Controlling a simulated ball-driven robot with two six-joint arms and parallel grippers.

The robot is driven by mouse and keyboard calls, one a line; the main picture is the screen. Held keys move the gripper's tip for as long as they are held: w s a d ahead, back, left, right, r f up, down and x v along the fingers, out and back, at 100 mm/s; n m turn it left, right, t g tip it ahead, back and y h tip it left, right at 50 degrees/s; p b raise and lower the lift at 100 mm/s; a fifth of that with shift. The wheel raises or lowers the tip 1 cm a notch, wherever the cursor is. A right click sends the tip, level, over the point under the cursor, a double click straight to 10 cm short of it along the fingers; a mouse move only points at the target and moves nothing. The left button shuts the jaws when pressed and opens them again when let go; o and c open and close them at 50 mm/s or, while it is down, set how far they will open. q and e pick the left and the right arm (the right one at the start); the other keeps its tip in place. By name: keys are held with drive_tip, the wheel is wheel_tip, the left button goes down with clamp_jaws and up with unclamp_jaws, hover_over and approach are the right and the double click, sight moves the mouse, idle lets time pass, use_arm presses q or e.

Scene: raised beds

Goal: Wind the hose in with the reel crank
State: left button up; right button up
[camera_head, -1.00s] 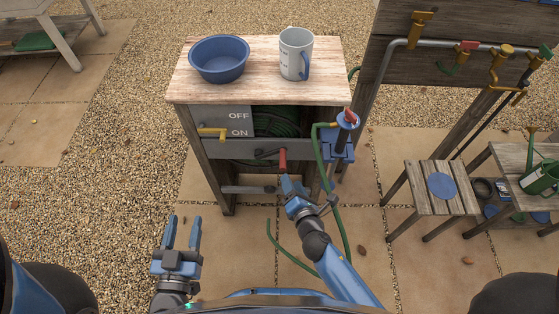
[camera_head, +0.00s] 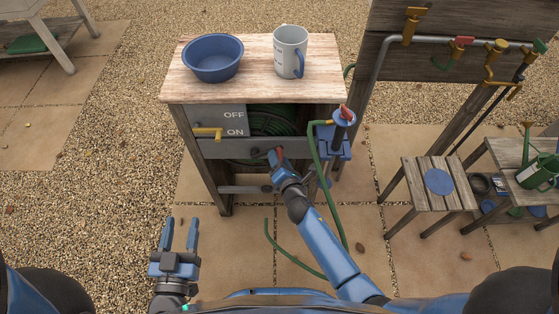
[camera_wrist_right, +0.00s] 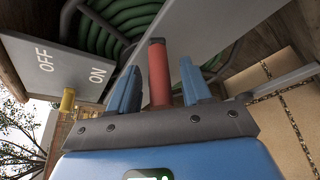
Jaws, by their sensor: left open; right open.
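The hose reel, wound with green hose (camera_head: 271,121), sits inside the wooden stand under its tabletop. The red crank handle (camera_head: 280,154) sticks out at the front, below the grey bar. My right gripper (camera_head: 274,156) is open at the handle. In the right wrist view the red handle (camera_wrist_right: 158,72) stands between the two blue fingers (camera_wrist_right: 158,92), with gaps on both sides. The free hose (camera_head: 327,190) hangs from the blue bracket and its end lies on the paving. My left gripper (camera_head: 180,236) is open and empty, low over the gravel.
A blue bowl (camera_head: 212,60) and a mug (camera_head: 289,52) stand on the tabletop (camera_head: 258,90). A yellow lever (camera_head: 208,132) is beside the OFF/ON panel (camera_head: 232,119). A slatted stool (camera_head: 415,179) and a watering can (camera_head: 540,172) are at the right.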

drive_tip(key=shift+c, duration=0.4)
clamp_jaws()
drive_tip(key=shift+r, duration=0.1)
drive_tip(key=shift+a+r+n+p, duration=0.3)
drive_tip(key=shift+r+n+p, duration=0.15)
drive_tip(key=shift+p, duration=0.5)
drive_tip(key=a+r+n+h+p, duration=0.3)
drive_tip(key=a+n+h+p, duration=0.2)
drive_tip(key=a+n+p, duration=0.1)
drive_tip(key=shift+a+r+g+p, duration=0.4)
drive_tip(key=shift+a+p, duration=0.25)
drive_tip(key=shift+p, duration=0.15)
drive_tip(key=shift+f+n, duration=0.1)
drive_tip(key=shift+n, duration=0.15)
